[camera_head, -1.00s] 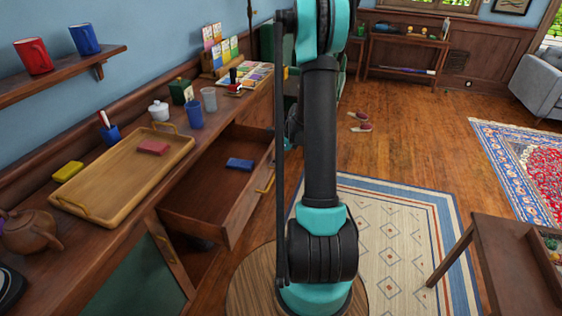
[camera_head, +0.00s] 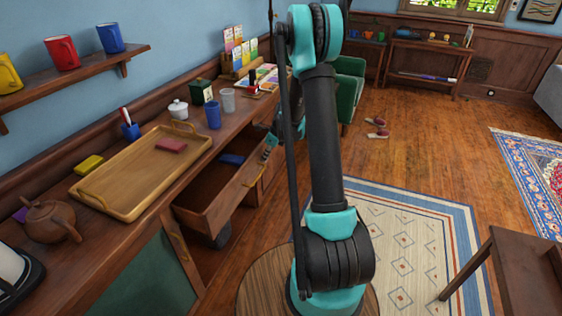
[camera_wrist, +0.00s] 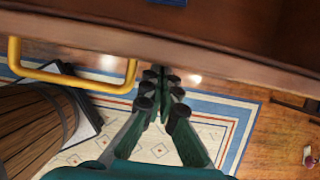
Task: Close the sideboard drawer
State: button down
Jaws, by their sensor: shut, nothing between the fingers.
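The sideboard (camera_head: 150,215) runs along the left wall, and its wooden drawer (camera_head: 205,200) stands partly open. A blue item (camera_head: 232,159) lies inside the drawer, partly hidden by the sideboard top. The drawer front has a yellow bar handle, which shows in the wrist view (camera_wrist: 75,83). My gripper (camera_head: 268,152) is at the outer face of the drawer front, near its far end. In the wrist view my gripper (camera_wrist: 160,72) is shut and empty, its fingertips at the front panel (camera_wrist: 210,62), right of the handle. I cannot tell whether they touch it.
A tray (camera_head: 120,195) with a red block, a teapot (camera_head: 52,220) and cups (camera_head: 213,115) stand on the sideboard top. A green armchair (camera_head: 348,90) is beyond. A patterned rug (camera_head: 420,250) and a dark table (camera_head: 520,265) lie to the right.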

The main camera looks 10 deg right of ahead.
jog(key=w+a, duration=0.3)
jog(key=a, duration=0.1)
jog(key=w+a, duration=0.2)
jog(key=a, duration=0.2)
jog(key=w+a, duration=0.3)
jog(key=a, duration=0.1)
jog(key=shift+w, duration=0.35)
jog(key=shift+a, duration=0.1)
